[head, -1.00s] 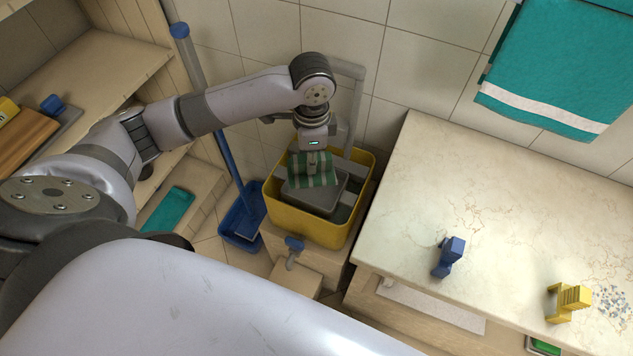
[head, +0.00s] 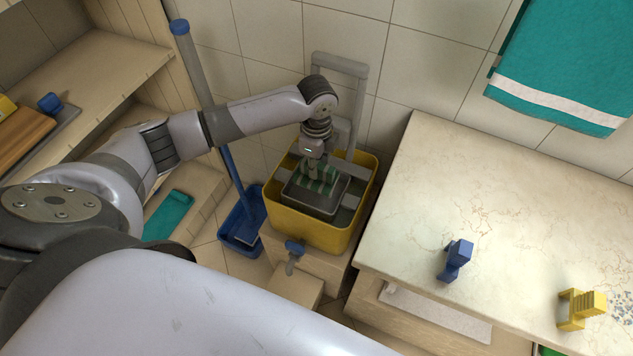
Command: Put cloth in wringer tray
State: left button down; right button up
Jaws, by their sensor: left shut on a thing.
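The cloth (head: 329,187), striped green and white, is in my left gripper (head: 316,176), which is shut on it. The cloth is inside or just at the grey wringer tray (head: 312,202); I cannot tell whether it touches the tray floor. The tray sits in the yellow bucket (head: 305,228), with a grey handle frame (head: 341,66) behind. My left arm comes in from the left above the bucket. The right gripper is not in view.
A blue dustpan (head: 241,222) with a long pole stands left of the bucket. A marble counter (head: 480,200) on the right holds a blue item (head: 455,260) and a yellow item (head: 581,308). A teal towel (head: 565,65) hangs above. Shelves (head: 95,75) stand left.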

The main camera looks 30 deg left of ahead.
aim_at(316, 182)
pick_arm(q)
notch_tip(316, 182, down, 4)
jog(key=shift+f+b, duration=0.3)
jog(key=shift+f, duration=1.55)
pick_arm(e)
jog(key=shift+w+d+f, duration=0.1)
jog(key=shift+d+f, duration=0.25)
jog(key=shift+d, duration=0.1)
pick_arm(q)
jog(key=c, duration=1.4)
grip_release()
jog(key=shift+f, duration=0.1)
jog(key=shift+c, duration=0.2)
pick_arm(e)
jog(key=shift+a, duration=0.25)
